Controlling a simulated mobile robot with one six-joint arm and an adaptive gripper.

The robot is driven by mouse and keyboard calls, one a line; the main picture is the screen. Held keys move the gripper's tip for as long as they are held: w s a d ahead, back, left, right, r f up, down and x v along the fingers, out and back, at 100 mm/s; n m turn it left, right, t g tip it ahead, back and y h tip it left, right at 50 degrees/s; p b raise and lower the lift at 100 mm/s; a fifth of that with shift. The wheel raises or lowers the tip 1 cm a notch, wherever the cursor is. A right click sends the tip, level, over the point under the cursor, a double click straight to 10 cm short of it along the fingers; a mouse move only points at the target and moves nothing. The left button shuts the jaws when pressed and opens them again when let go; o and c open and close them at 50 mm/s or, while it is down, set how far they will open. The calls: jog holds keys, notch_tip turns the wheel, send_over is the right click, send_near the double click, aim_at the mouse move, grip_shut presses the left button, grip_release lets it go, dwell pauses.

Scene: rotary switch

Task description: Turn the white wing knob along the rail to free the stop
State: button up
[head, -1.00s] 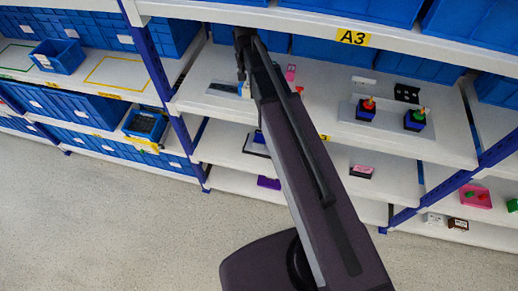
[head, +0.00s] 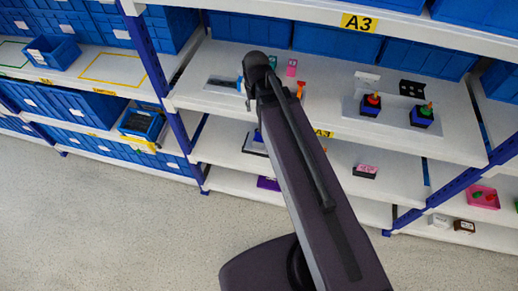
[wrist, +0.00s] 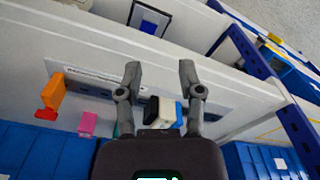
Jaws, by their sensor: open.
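My gripper (wrist: 160,72) is open in the wrist view, its two fingers apart and empty. A pale white piece (wrist: 167,112), which looks like the white wing knob, shows low between the fingers, with a black part on its left and a blue part (wrist: 179,115) on its right. Its lower end is hidden by my gripper body. A grey rail-like strip (wrist: 222,103) with a label runs along the shelf behind the fingers. I cannot tell whether the fingers touch anything. In the head view the strip (head: 222,85) lies on the shelf; my arm hides the knob and gripper.
Beside the strip stand an orange lever (wrist: 53,92) with a red part, a pink piece (wrist: 87,123) and a teal piece. Blue bins (head: 335,45) line the shelf back. A blue upright (head: 152,75) stands left. Two button boxes (head: 371,104) sit right.

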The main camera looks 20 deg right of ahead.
jog(key=s+f+b, duration=0.2)
jog(key=f+b, duration=0.7)
jog(key=s+f+b, duration=0.2)
jog(key=f+b, duration=0.7)
jog(key=shift+s+f+n, duration=0.15)
jog(key=shift+f+n, duration=0.2)
jog(key=shift+n, duration=0.05)
dwell(0.3)
